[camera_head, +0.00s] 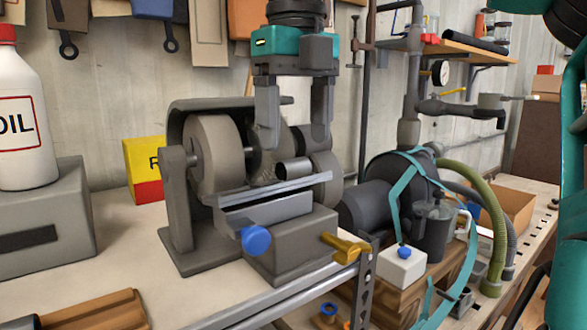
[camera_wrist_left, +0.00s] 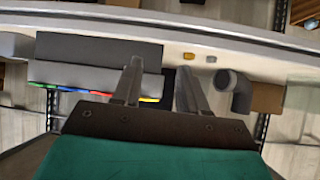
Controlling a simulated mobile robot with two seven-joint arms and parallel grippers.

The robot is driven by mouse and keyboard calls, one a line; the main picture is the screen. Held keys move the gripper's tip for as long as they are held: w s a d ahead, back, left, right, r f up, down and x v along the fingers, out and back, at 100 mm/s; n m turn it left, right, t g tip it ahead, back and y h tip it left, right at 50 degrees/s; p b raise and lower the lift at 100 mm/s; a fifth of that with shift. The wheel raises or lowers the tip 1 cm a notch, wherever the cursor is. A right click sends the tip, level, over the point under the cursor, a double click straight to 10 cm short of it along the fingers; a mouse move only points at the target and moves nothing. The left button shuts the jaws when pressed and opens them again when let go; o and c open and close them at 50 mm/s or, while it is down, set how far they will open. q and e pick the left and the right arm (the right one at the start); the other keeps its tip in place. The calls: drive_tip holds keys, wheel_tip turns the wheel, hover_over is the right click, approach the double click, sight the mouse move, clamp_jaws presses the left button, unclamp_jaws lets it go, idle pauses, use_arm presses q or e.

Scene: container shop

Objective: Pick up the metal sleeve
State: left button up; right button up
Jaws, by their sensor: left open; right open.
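I see no contact with the sleeve. My left gripper (camera_wrist_left: 159,68) shows only in the left wrist view, fingers apart and nothing between them, over a different part of the place.
The grinder's wheels stand close behind the sleeve. An oil bottle (camera_head: 20,110) stands on a grey box (camera_head: 45,215) at left, and a yellow-red box (camera_head: 145,168) sits behind. A pump with hoses (camera_head: 395,190) is at right. In the left wrist view a grey pipe elbow (camera_wrist_left: 236,95) lies nearby.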

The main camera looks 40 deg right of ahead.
sight(296, 161)
wheel_tip(296, 161, down, 3)
drive_tip(key=shift+f, duration=0.2)
